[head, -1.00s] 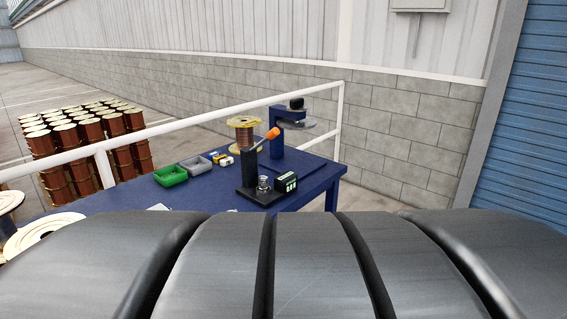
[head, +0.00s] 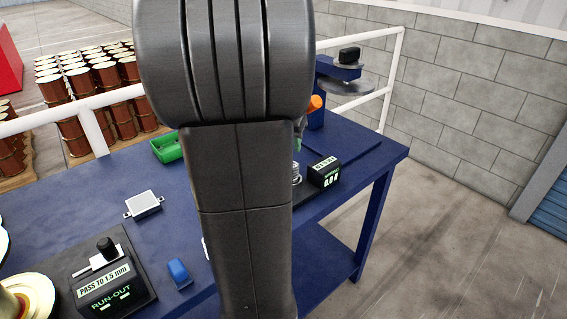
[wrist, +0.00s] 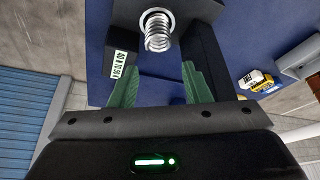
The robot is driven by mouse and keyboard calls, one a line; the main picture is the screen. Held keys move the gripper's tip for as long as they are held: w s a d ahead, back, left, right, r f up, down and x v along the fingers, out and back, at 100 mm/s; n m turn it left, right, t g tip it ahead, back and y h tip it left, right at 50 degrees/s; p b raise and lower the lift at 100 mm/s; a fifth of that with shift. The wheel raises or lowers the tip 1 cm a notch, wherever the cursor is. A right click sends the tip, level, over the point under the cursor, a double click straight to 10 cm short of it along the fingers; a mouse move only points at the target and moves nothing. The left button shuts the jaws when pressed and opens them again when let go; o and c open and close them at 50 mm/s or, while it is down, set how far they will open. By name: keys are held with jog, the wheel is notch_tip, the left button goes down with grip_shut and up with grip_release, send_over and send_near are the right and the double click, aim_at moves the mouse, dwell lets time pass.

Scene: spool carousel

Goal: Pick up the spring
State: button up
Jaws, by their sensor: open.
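The spring (wrist: 158,32) is a silver coil that stands on a dark base on the blue bench, at the top middle of the wrist view. My gripper (wrist: 160,68) is open, its two green fingers spread below the spring in that picture. Nothing is between the fingers, and they look apart from the spring. In the head view the spring (head: 296,174) shows partly, just right of my arm, which hides most of my gripper and part of the base.
A black box with a lit display (head: 325,172) stands close beside the spring; it also shows in the wrist view (wrist: 118,64). A green bin (head: 166,148), a run-out gauge (head: 104,290) and a blue clip-like piece (head: 178,272) are on the blue bench (head: 95,217).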

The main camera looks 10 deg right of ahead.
jog(key=x, duration=0.7)
jog(key=shift+s+d+f, duration=0.15)
jog(key=shift+f, duration=0.3)
jog(key=shift+x, duration=2.45)
jog(key=shift+r, duration=0.1)
jog(key=c, duration=0.7)
